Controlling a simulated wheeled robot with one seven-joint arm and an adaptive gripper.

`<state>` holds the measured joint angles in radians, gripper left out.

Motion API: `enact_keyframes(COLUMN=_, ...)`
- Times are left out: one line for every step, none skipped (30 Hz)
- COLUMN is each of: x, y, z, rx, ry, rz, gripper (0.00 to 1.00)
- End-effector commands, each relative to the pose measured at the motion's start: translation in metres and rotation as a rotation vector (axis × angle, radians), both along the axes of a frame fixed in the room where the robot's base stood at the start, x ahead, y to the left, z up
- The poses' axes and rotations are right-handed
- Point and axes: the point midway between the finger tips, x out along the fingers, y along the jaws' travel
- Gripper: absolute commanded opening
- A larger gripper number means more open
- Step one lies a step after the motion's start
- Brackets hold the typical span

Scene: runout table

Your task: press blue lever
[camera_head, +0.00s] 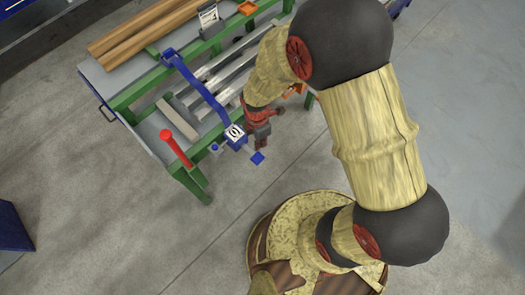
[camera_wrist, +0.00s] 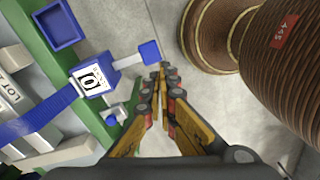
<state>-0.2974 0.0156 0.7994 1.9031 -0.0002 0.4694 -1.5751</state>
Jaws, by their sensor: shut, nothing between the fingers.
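A blue lever paddle (camera_head: 257,158) sticks out on a pale stem from a blue box with a white label (camera_head: 234,132), past the near edge of the green-framed table. In the wrist view the paddle (camera_wrist: 149,52) and the labelled box (camera_wrist: 92,80) show plainly. My gripper (camera_head: 262,144) is shut and empty, its fingertips close beside the paddle. In the wrist view my fingertips (camera_wrist: 161,70) lie just below the paddle in the picture; I cannot tell whether they touch it.
A long blue arm (camera_head: 205,90) crosses the table from the box. A red-handled lever (camera_head: 176,148) stands at the near left corner. Wooden beams (camera_head: 140,30) lie at the far side. A blue tray (camera_wrist: 58,25) sits by the green rail. Open concrete floor lies in front.

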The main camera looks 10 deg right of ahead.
Motion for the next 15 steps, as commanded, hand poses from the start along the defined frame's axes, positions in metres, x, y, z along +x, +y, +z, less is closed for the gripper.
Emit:
enact_keyframes(x=0.0061, y=0.0019, z=0.0011, rx=0.007, ry=-0.017, rz=0.061, gripper=0.00)
enact_keyframes(x=0.0078, y=0.0023, z=0.0012, rx=0.010, ry=-0.022, rz=0.097, gripper=0.00)
enact_keyframes(x=0.0095, y=0.0029, z=0.0011, rx=0.014, ry=-0.028, rz=0.142, gripper=0.00)
enact_keyframes(x=0.0109, y=0.0033, z=0.0011, rx=0.016, ry=-0.034, rz=0.172, gripper=0.00)
enact_keyframes(x=0.0118, y=0.0036, z=0.0011, rx=0.017, ry=-0.037, rz=0.198, gripper=0.00)
enact_keyframes(x=0.0127, y=0.0038, z=0.0012, rx=0.018, ry=-0.041, rz=0.227, gripper=0.00)
enact_keyframes(x=0.0132, y=0.0039, z=0.0013, rx=0.019, ry=-0.043, rz=0.245, gripper=0.00)
enact_keyframes(x=0.0133, y=0.0039, z=0.0013, rx=0.020, ry=-0.042, rz=0.260, gripper=0.00)
enact_keyframes(x=0.0135, y=0.0040, z=0.0013, rx=0.020, ry=-0.043, rz=0.275, gripper=0.00)
enact_keyframes(x=0.0134, y=0.0040, z=0.0014, rx=0.020, ry=-0.043, rz=0.283, gripper=0.00)
enact_keyframes(x=0.0134, y=0.0040, z=0.0014, rx=0.020, ry=-0.042, rz=0.289, gripper=0.00)
enact_keyframes(x=0.0133, y=0.0039, z=0.0014, rx=0.020, ry=-0.042, rz=0.294, gripper=0.00)
enact_keyframes(x=0.0133, y=0.0039, z=0.0014, rx=0.020, ry=-0.042, rz=0.295, gripper=0.00)
enact_keyframes(x=0.0133, y=0.0039, z=0.0015, rx=0.020, ry=-0.042, rz=0.296, gripper=0.00)
enact_keyframes(x=0.0132, y=0.0039, z=0.0015, rx=0.020, ry=-0.042, rz=0.295, gripper=0.00)
